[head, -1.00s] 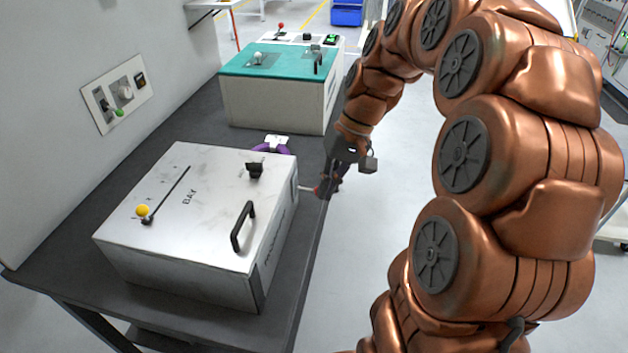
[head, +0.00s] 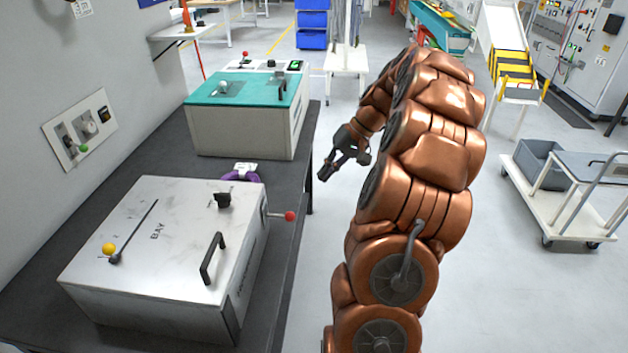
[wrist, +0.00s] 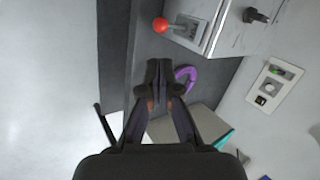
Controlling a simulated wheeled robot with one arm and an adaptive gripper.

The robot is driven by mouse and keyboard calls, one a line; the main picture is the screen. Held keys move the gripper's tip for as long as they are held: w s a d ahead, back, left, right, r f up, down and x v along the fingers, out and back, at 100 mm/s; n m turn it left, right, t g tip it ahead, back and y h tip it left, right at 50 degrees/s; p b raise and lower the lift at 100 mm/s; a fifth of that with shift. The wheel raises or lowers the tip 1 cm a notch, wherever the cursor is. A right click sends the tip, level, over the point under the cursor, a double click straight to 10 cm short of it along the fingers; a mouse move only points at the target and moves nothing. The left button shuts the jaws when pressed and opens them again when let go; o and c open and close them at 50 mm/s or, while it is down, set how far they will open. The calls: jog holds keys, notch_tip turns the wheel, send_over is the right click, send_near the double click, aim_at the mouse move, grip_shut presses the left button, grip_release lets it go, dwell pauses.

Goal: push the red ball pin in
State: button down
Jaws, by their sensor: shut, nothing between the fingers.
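The red ball pin (head: 289,216) sticks out from the right side of the white metal box marked BAY (head: 150,215), with a thin rod between ball and box. It also shows near the top of the wrist view (wrist: 160,24). My gripper (head: 323,177) is beyond the ball and a little to its right, past the table edge, apart from the pin. In the wrist view my gripper (wrist: 159,62) has its fingers together and empty, with the red ball a short way ahead of the fingertips.
A purple ring (head: 240,175) lies behind the box. A teal-topped box (head: 245,120) stands farther back on the dark table (head: 145,150). The box has a black handle (head: 212,258) and a yellow-ball lever (head: 109,249).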

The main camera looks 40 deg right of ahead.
jog(key=p, duration=0.4)
send_near(286, 217)
notch_tip(286, 217, down, 4)
jog(key=w, duration=0.1)
jog(key=shift+w+a+f, duration=0.35)
jog(key=shift+a+f, duration=0.4)
jog(key=shift+a, duration=0.05)
jog(key=shift+w, duration=0.1)
jog(key=w+a, duration=0.1)
jog(key=w+a+b, duration=0.1)
jog(key=shift+w+a, duration=0.2)
jog(key=shift+w, duration=0.1)
jog(key=shift+r, duration=0.1)
